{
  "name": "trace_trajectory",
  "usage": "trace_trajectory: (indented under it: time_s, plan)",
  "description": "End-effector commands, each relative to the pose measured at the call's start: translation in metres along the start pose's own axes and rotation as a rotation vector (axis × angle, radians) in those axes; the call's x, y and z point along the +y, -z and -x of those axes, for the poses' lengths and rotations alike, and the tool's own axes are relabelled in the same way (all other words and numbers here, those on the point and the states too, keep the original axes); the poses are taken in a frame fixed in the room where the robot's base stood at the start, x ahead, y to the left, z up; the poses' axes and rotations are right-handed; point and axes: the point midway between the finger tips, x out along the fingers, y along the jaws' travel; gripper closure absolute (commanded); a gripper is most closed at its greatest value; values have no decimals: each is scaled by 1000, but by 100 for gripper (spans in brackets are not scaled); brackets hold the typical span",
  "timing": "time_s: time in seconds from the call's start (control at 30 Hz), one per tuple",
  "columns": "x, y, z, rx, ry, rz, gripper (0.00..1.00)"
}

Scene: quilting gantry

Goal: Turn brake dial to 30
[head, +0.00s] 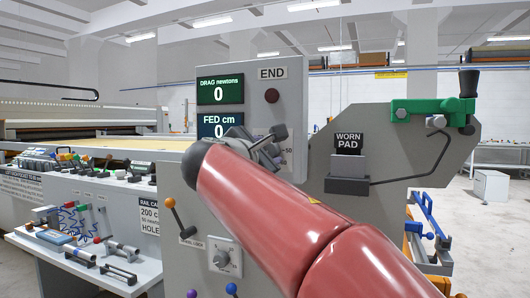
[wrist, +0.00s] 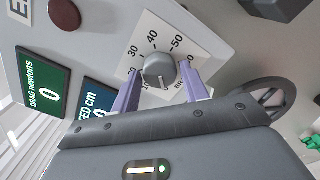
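The dial (wrist: 158,70) is a round grey knob on a white scale plate (wrist: 168,28) in the wrist view. The numbers 30, 40 and 50 are readable around its upper side. A pale mark on the knob appears to point toward the bottom of the picture, away from 30. My gripper (wrist: 162,67) is open, with its two purple fingers on either side of the knob. I cannot tell whether they touch it. In the head view my red arm hides the knob; only a scale edge shows beside my gripper (head: 270,144).
The DRAG display (head: 220,91) and FED display (head: 220,124) both read 0. A dark red button (head: 272,96) sits under the END label. A second dial (head: 221,259) and an orange-knobbed lever (head: 170,203) are lower on the panel. A green clamp (head: 428,109) stands right.

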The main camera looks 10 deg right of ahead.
Motion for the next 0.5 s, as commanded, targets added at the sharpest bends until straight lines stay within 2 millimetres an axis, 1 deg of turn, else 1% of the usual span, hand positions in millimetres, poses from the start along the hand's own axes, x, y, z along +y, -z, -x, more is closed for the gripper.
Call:
trace_trajectory:
  time_s: [0.03,0.2,0.23,0.5]
  plan:
    - [0,0,0,0,0,0,62]
    - [0,0,0,0,0,0,84]
    - [0,0,0,0,0,0,86]
    - [-1,1,0,0,0,-34,86]
